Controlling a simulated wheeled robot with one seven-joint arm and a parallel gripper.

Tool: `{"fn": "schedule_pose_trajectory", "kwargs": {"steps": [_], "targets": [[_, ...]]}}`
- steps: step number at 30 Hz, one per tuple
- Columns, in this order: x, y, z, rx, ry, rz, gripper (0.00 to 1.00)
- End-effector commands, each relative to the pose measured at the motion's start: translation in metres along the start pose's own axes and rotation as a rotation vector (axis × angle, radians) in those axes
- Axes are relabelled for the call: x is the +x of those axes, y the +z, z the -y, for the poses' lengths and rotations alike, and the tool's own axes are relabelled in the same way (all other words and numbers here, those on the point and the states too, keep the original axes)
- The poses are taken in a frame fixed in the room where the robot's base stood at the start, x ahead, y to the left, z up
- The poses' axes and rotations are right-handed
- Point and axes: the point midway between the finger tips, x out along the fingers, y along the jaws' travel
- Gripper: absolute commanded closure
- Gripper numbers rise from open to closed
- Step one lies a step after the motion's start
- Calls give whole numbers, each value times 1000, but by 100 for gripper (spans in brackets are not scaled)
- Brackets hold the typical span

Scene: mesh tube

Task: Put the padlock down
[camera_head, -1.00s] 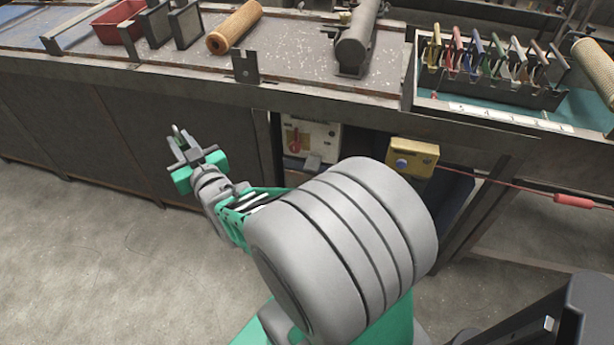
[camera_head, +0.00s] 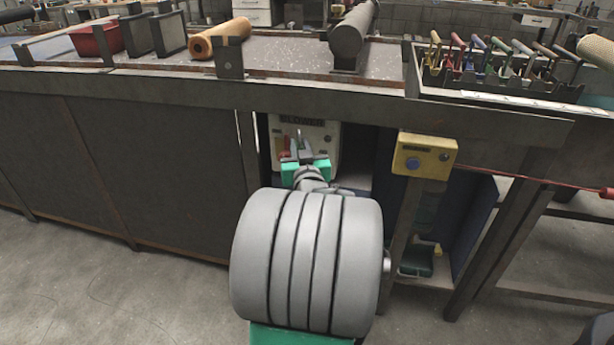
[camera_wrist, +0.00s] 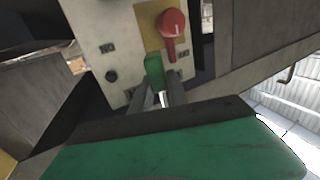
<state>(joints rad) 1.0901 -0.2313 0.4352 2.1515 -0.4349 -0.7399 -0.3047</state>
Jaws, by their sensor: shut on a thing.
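My gripper (camera_head: 300,150) is in front of the blower switch panel (camera_head: 317,128), below the bench front. In the wrist view its fingers (camera_wrist: 161,98) are shut on a small green block, which I take to be the padlock (camera_wrist: 154,72). The padlock is in front of the panel's lower middle, just below and left of the red rotary handle (camera_wrist: 172,24). I cannot tell whether it touches the panel. In the head view the padlock is too small to make out clearly, and the red handle is partly hidden behind the gripper.
A yellow box with a blue button (camera_head: 424,156) is on a post right of the panel. The bench (camera_head: 150,88) overhangs above. A red cable (camera_head: 540,182) runs off right.

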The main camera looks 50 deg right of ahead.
Motion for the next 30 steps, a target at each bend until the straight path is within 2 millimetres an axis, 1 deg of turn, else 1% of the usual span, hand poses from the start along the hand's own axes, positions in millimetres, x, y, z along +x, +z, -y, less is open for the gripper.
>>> {"fn": "schedule_pose_trajectory", "kwargs": {"steps": [1,3,6,10,15,22,27,28,30], "targets": [[8,24,-6,4,1,8,100],[18,37,-12,4,0,6,100],[27,48,-18,3,-1,4,100],[34,58,-23,2,-1,4,100],[35,87,-23,3,-2,5,100],[35,85,-23,2,-2,2,100],[35,90,-23,2,-2,2,100],[34,89,-23,2,-2,3,78],[34,89,-23,2,-2,3,72]]}}
